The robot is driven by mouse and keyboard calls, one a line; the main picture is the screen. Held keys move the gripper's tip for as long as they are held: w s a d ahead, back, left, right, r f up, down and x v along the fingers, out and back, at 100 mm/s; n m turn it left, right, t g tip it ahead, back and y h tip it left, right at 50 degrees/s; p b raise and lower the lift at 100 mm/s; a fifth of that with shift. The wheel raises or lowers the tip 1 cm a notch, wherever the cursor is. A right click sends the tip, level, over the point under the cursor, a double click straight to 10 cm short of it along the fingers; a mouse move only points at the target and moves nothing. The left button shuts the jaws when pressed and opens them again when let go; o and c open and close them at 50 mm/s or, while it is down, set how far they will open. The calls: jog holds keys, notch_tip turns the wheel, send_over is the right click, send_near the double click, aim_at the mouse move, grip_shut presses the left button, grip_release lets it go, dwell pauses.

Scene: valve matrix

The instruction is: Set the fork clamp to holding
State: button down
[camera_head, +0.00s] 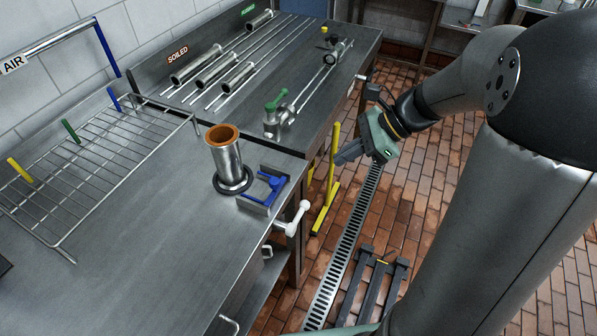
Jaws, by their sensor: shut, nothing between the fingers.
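A fixture with a blue fork-shaped part (271,184) on a grey block sits at the right edge of the near bench; it looks like the fork clamp, though I cannot tell its setting. A white handle (298,213) sticks out from the bench edge just below it. A steel cylinder (227,165) with an orange-brown inner rim stands upright in a dark ring left of the blue part. My gripper (345,156) is shut and empty. It hangs beyond the bench edge, above the floor, up and to the right of the blue part and apart from it.
A yellow upright post (328,184) stands between my gripper and the bench. A wire rack (110,160) takes up the left of the near bench. The far bench holds steel tubes and a green-handled valve (279,115). The near bench's front (150,255) is clear.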

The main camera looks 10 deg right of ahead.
jog(key=a+r+p+x, duration=0.1)
jog(key=a+r+x, duration=0.1)
jog(key=x, duration=1)
jog(key=shift+a+f, duration=0.25)
jog(key=shift+w, duration=0.1)
